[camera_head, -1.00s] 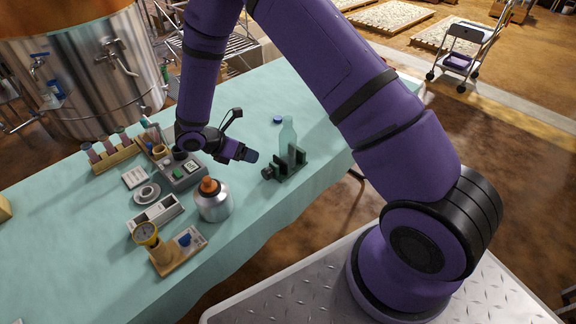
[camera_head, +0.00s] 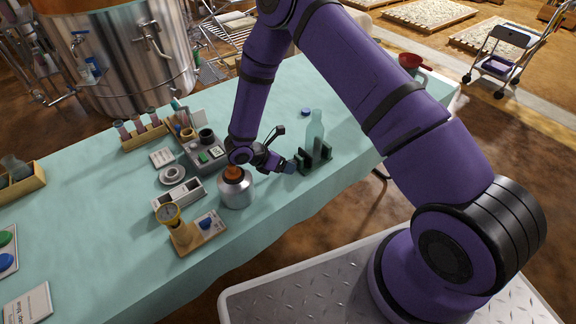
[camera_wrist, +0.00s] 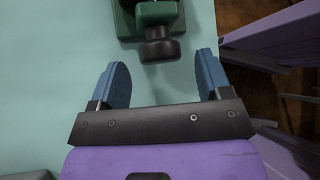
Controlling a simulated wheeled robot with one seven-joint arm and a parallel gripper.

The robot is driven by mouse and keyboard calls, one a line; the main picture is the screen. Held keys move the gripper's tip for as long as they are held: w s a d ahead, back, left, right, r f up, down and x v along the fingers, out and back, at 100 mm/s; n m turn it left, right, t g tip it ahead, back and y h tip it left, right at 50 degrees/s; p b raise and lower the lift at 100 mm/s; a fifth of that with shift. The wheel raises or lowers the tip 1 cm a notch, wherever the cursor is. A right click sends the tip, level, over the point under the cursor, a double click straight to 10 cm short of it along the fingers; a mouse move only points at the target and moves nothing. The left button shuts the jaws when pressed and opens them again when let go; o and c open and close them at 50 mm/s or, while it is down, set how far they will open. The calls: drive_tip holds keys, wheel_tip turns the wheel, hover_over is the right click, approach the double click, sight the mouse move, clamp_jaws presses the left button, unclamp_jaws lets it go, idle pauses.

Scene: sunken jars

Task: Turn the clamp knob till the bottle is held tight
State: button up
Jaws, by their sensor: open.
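The clear green bottle (camera_head: 314,130) stands upright in the dark green clamp (camera_head: 318,160) near the table's front edge. The clamp's black knob (camera_wrist: 161,46) shows at the top of the wrist view, on the near side of the clamp body (camera_wrist: 156,12). My gripper (camera_wrist: 160,84) is open, its two blue fingers apart and empty. The knob lies just ahead of the gap between the fingertips and is not between them. In the head view my gripper (camera_head: 290,167) is just left of the clamp and hides the knob. Whether the jaws touch the bottle cannot be told.
A silver canister with an orange top (camera_head: 238,190) stands close left of my gripper. A grey tray (camera_head: 205,152), a white box (camera_head: 180,196) and a gauge on a wooden stand (camera_head: 180,230) are farther left. A blue cap (camera_head: 305,112) lies behind the bottle.

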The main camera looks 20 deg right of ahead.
drive_tip(key=shift+x, duration=1.25)
drive_tip(key=shift+c, duration=0.2)
drive_tip(key=c, duration=0.9)
drive_tip(key=shift+t, duration=0.3)
drive_tip(key=shift+s+r+m+t+y, duration=0.1)
drive_tip(key=shift+m+t+y, duration=0.45)
drive_tip(key=shift+t, duration=0.35)
drive_tip(key=shift+m+t+y, duration=0.25)
drive_tip(key=shift+m+t, duration=0.4)
drive_tip(key=shift+t, duration=0.35)
